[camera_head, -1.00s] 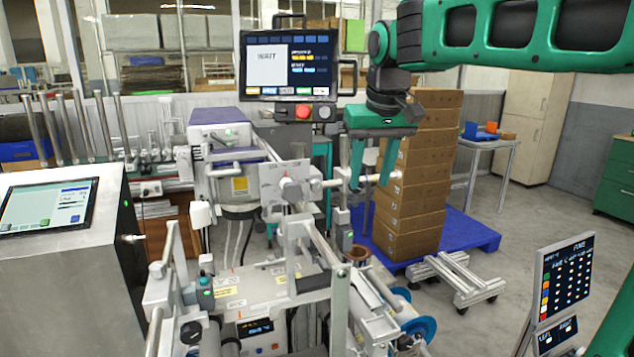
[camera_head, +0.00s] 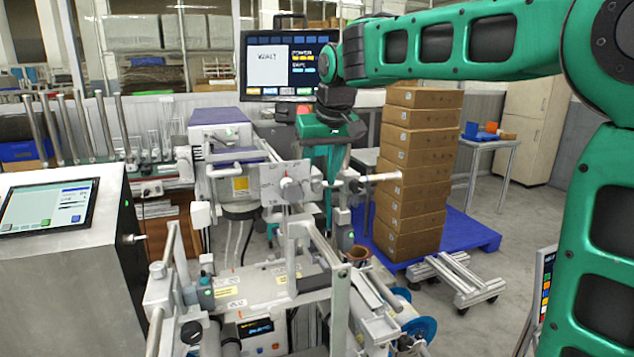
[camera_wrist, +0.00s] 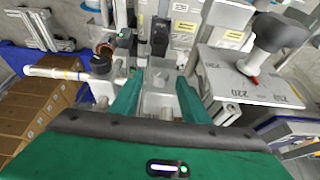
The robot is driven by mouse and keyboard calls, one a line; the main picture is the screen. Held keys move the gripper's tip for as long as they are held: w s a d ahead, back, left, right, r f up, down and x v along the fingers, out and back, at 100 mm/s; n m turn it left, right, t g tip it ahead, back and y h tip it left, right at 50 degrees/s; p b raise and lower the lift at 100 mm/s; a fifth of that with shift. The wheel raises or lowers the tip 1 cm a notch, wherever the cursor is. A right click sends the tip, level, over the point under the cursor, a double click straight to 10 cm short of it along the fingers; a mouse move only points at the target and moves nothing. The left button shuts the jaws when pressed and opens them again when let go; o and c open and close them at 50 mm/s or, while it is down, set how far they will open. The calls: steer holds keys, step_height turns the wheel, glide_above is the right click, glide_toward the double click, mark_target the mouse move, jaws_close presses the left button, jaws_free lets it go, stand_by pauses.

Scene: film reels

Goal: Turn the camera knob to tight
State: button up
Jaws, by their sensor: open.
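My gripper (camera_head: 328,200) is open and empty, fingers pointing down, beside the upright grey plate with a round hub (camera_head: 288,188) in the head view. In the wrist view my gripper (camera_wrist: 160,82) has its fingers spread above a grey metal block (camera_wrist: 159,100). I see no contact. A black knob (camera_wrist: 280,33) with a red mark near its base stands over a grey plate numbered 220 (camera_wrist: 245,80), right of the fingers. I cannot tell whether this is the camera knob. No tight label is readable.
A white rod (camera_head: 377,177) sticks out right of my fingers, towards stacked cartons (camera_head: 415,175) on a blue pallet. The screen (camera_head: 275,60) is behind my gripper. Metal rails and rollers crowd the machine below. Open floor lies at the right.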

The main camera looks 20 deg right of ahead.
steer(key=shift+x, duration=0.8)
steer(key=shift+c, duration=0.4)
jaws_close()
steer(key=c, duration=1)
jaws_free()
